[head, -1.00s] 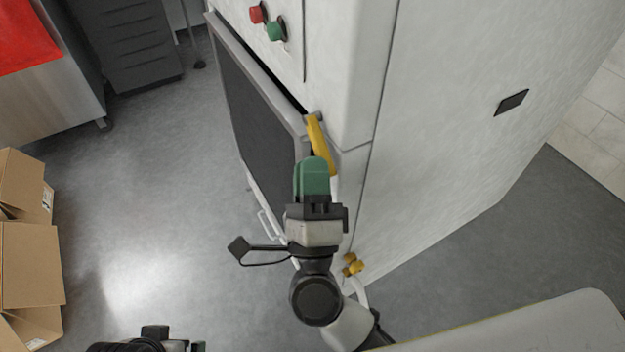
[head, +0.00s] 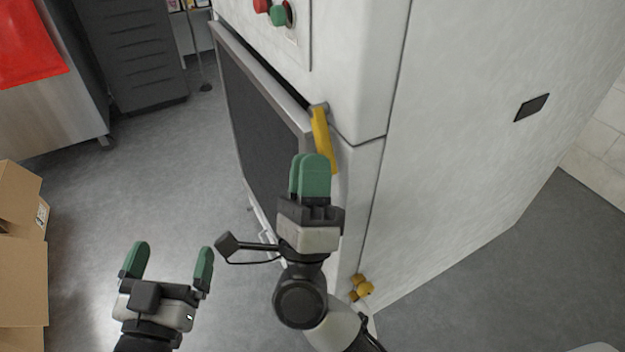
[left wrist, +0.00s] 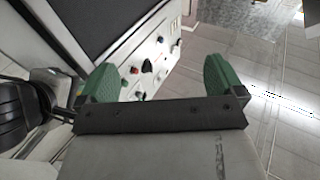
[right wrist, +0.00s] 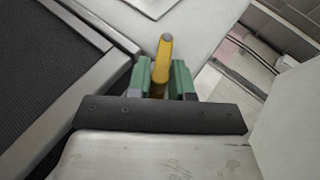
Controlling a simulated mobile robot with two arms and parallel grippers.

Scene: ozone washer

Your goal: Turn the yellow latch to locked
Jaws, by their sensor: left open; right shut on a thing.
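The yellow latch (head: 323,138) is a bar on the front edge of the white washer cabinet, beside the dark door (head: 262,125). In the head view it hangs downward, tilted slightly, from a grey pivot at its top. My right gripper (head: 309,168) is at its lower part. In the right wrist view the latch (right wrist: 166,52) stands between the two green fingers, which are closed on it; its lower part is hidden. My left gripper (head: 172,252) is open and empty, in front of the washer at lower left. The left wrist view shows its fingers wide apart.
A red button (head: 262,6) and a green button (head: 280,15) sit above the latch. Yellow fittings (head: 361,289) stick out low on the cabinet. Cardboard boxes (head: 22,225) stand at the left, with clear floor between.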

